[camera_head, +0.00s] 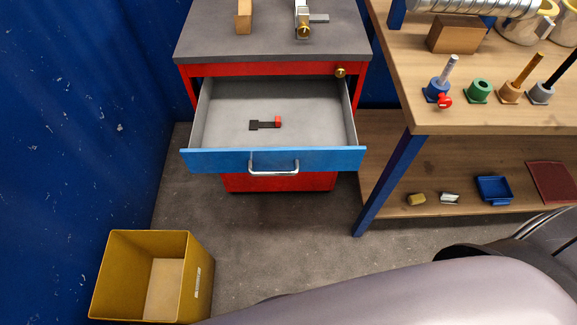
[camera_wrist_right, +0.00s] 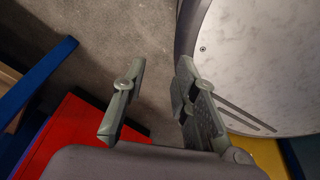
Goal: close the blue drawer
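The blue drawer (camera_head: 215,160) is pulled far out of the red cabinet (camera_head: 285,183) in the head view. Its blue front has a silver handle (camera_head: 273,168), and its grey inside is exposed. A small dark and red object (camera_head: 266,124) lies in the drawer. My right gripper (camera_wrist_right: 160,78) is open and empty in the right wrist view, with bare floor showing between its fingers. I cannot see either gripper in the head view. In the wrist view, a red surface (camera_wrist_right: 75,135), apparently the cabinet, shows at the lower left.
A yellow bin (camera_head: 150,280) stands on the floor at the lower left. A blue wall (camera_head: 70,110) runs along the left. A wooden workbench (camera_head: 430,115) with a blue leg (camera_head: 385,190) stands to the right. Bare floor (camera_head: 260,225) lies in front of the drawer.

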